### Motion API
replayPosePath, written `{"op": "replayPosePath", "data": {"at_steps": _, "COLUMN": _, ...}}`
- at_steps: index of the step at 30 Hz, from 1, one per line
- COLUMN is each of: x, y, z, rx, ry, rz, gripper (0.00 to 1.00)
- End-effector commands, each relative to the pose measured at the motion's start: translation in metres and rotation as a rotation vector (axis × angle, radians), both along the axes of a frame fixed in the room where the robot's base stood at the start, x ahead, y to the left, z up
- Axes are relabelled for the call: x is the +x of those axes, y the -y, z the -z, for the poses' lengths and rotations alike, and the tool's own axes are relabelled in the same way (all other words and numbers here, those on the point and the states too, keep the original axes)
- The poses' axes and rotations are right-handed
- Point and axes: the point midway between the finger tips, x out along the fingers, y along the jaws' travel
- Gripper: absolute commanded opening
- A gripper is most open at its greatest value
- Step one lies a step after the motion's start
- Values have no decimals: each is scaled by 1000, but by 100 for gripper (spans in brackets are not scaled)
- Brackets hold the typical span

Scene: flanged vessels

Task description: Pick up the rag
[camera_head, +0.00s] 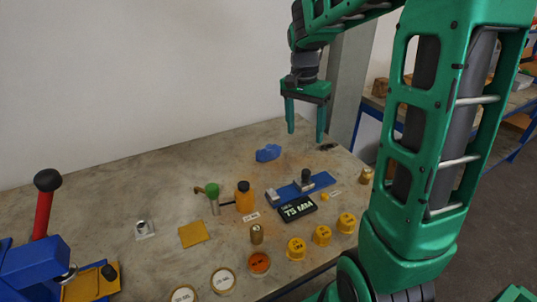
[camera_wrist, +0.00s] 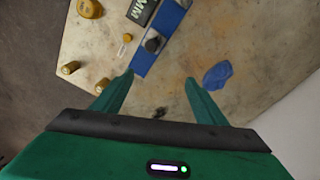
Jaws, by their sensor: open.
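The rag is a crumpled blue cloth (camera_head: 268,153) lying on the table toward the back, near the wall. It also shows in the wrist view (camera_wrist: 217,75), right of the fingers. My gripper (camera_head: 305,120) is green, points down and is held above the back right part of the table. In the wrist view its two fingers (camera_wrist: 155,98) are spread apart with nothing between them. The rag is apart from the fingers, to their left in the head view.
On the table (camera_head: 160,175), a blue fixture (camera_head: 318,184) with a black knob stands in front of the rag, beside a digital display (camera_head: 297,208). An orange bottle (camera_head: 244,197) and several yellow-brown weights (camera_head: 322,235) stand nearby. A small dark item (camera_head: 327,147) lies right of the rag.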

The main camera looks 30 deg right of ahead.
Motion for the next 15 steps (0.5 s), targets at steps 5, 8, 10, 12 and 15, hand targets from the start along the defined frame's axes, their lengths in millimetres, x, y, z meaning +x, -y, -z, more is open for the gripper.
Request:
{"op": "replayPosePath", "data": {"at_steps": 5, "x": 82, "y": -9, "z": 23, "rx": 22, "ry": 19, "rz": 177, "gripper": 66}}
{"op": "replayPosePath", "data": {"at_steps": 8, "x": 118, "y": -16, "z": 37, "rx": 40, "ry": 28, "rz": 267, "gripper": 66}}
{"op": "replayPosePath", "data": {"at_steps": 10, "x": 137, "y": -20, "z": 45, "rx": 53, "ry": 35, "rz": 321, "gripper": 66}}
{"op": "replayPosePath", "data": {"at_steps": 12, "x": 152, "y": -23, "z": 51, "rx": 64, "ry": 38, "rz": 364, "gripper": 66}}
{"op": "replayPosePath", "data": {"at_steps": 15, "x": 165, "y": -26, "z": 58, "rx": 75, "ry": 42, "rz": 405, "gripper": 66}}
